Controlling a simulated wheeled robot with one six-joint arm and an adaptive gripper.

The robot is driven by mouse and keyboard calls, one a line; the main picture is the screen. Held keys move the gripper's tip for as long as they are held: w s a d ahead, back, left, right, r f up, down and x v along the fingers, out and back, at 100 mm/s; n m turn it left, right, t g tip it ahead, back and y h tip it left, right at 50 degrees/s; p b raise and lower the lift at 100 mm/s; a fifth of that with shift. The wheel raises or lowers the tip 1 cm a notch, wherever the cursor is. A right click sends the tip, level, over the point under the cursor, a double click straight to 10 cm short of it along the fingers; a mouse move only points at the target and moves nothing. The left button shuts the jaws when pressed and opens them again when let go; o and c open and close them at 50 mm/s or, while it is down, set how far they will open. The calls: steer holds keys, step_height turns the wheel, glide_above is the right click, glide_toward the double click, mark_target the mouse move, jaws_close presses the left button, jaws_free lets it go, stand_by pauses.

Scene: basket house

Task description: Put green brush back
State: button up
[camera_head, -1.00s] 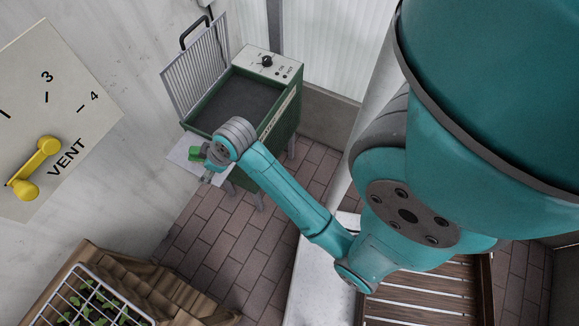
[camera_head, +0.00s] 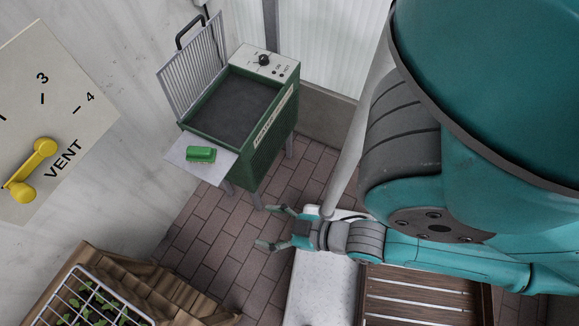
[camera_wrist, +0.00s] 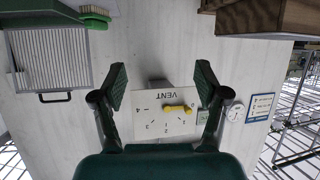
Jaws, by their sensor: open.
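The green brush (camera_head: 201,154) lies on the pale side shelf (camera_head: 226,165) of the green heater-like box (camera_head: 262,149). It also shows at the top left of the wrist view (camera_wrist: 96,14), with pale bristles. My gripper (camera_head: 268,228) is open and empty, well below and to the right of the brush in the head view, over the brick floor. In the wrist view its two fingers (camera_wrist: 160,84) are spread wide with nothing between them.
The box has a raised ribbed lid (camera_head: 195,66) and a control panel (camera_head: 264,62). A vent dial with a yellow lever (camera_head: 33,170) is on the left wall. A wire basket of seedlings (camera_head: 92,303) stands at lower left. Brick floor (camera_head: 222,235) is clear between.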

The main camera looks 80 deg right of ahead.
steer(key=s+a+r+t+y, duration=0.1)
steer(key=s+r, duration=0.4)
steer(key=r, duration=0.1)
steer(key=shift+a+t, duration=0.2)
steer(key=shift+t, duration=0.1)
stand_by(0.7)
